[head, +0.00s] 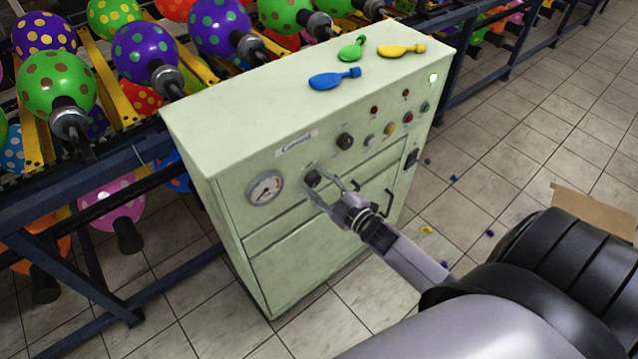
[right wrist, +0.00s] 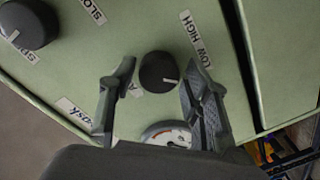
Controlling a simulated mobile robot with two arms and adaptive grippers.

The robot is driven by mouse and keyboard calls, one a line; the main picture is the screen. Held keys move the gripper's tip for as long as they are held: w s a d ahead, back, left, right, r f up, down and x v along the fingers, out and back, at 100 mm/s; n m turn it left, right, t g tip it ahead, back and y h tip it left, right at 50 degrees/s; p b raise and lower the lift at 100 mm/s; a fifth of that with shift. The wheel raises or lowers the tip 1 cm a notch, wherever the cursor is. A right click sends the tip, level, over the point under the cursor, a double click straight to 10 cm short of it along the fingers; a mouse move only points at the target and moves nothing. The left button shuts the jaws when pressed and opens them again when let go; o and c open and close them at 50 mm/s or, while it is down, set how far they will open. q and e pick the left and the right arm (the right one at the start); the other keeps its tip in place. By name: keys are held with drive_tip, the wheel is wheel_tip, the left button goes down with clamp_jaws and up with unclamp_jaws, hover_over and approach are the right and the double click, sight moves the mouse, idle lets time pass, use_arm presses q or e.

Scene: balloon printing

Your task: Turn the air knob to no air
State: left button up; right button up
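The air knob (head: 312,178) is a small black dial on the front of the pale green cabinet (head: 240,190), right of the round gauge (head: 265,188). In the right wrist view the knob (right wrist: 158,72) shows a white pointer line, pointing toward the right, near a "LOW HIGH" label (right wrist: 196,38). My right gripper (head: 326,188) is open at the knob. Its fingers (right wrist: 160,85) stand on both sides of the knob with gaps between. The label below the knob is partly hidden by a finger. My left gripper is not in view.
Another black knob (head: 345,141) sits up and right on the panel, beside several small coloured buttons. Blue (head: 334,79), green (head: 352,47) and yellow (head: 400,50) deflated balloons lie on the cabinet top. A rack of inflated balloons stands behind, left.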

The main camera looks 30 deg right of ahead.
drive_tip(key=shift+o, duration=0.7)
drive_tip(key=shift+r, duration=0.1)
drive_tip(key=s+d, duration=0.1)
drive_tip(key=s, duration=1.1)
drive_tip(key=shift+d+r, duration=0.2)
drive_tip(key=shift+d, duration=0.05)
drive_tip(key=shift+w, duration=0.1)
